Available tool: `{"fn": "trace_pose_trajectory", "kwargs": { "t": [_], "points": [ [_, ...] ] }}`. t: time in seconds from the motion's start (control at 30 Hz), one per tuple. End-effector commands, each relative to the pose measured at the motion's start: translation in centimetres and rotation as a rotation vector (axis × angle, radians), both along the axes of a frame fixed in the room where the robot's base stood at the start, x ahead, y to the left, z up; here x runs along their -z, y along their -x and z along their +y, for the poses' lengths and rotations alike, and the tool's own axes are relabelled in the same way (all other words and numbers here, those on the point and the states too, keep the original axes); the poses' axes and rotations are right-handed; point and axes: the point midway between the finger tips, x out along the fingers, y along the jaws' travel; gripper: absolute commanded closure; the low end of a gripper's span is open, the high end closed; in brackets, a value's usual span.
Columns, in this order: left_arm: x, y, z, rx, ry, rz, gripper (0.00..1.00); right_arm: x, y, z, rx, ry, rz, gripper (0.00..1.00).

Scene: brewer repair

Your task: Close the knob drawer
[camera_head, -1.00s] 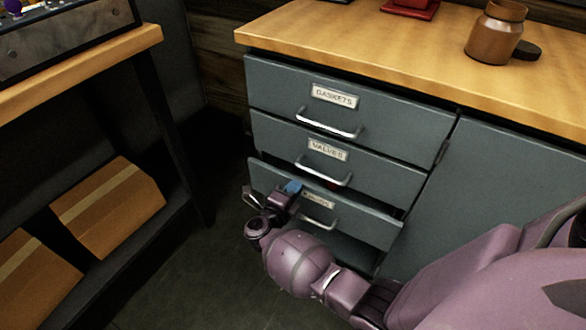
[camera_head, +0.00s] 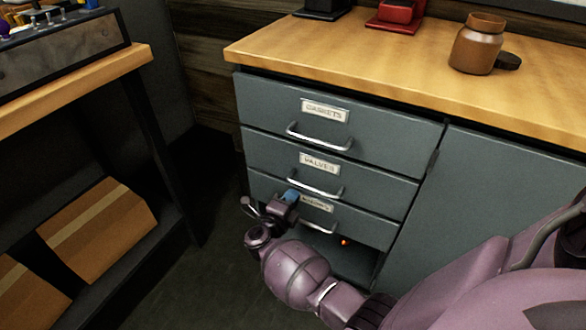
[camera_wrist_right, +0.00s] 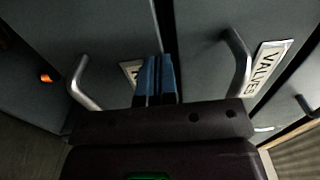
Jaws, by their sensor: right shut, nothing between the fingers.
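The knob drawer (camera_head: 368,229) is the third drawer down in the grey cabinet, under the VALVES drawer. Its front looks nearly flush with the drawers above; I cannot tell whether it is fully shut. Its label is partly hidden by my right gripper (camera_head: 291,196), which is shut and empty. The blue fingertips are at the drawer front, left of its handle. In the right wrist view the shut fingertips (camera_wrist_right: 155,80) point at the drawer front beside the label, between its handle (camera_wrist_right: 82,86) and the VALVES handle (camera_wrist_right: 239,64). My left gripper is out of view.
The GASKETS drawer (camera_head: 330,122) and VALVES drawer (camera_head: 370,187) look shut. The wooden counter (camera_head: 380,70) holds a brown jar (camera_head: 478,48) and a red object (camera_head: 397,14). A shelf with boxes (camera_head: 100,230) stands left. Dark floor lies between.

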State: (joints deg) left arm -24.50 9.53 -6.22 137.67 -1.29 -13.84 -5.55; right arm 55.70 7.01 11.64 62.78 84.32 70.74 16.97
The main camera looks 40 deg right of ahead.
Motion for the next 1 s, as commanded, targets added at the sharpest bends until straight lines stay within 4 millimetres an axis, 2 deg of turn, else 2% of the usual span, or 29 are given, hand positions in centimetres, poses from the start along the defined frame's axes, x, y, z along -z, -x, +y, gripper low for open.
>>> {"fn": "trace_pose_trajectory", "kwargs": {
  "t": [0.1,0.4,0.53,0.73,1.0],
  "points": [
    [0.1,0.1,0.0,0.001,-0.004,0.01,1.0,0.1,0.6,1.3,-0.001,-0.005,0.002,1.0],
    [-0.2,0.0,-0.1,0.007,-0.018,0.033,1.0,0.1,2.9,7.0,-0.003,-0.007,0.002,1.0],
    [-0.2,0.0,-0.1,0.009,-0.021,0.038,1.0,0.1,3.6,8.8,-0.002,-0.006,0.002,1.0],
    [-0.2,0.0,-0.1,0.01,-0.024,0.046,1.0,0.2,4.3,10.2,-0.002,-0.004,0.004,1.0],
    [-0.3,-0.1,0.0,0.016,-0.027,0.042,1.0,-0.1,4.3,10.4,-0.002,-0.003,0.0,1.0]
  ]
}}
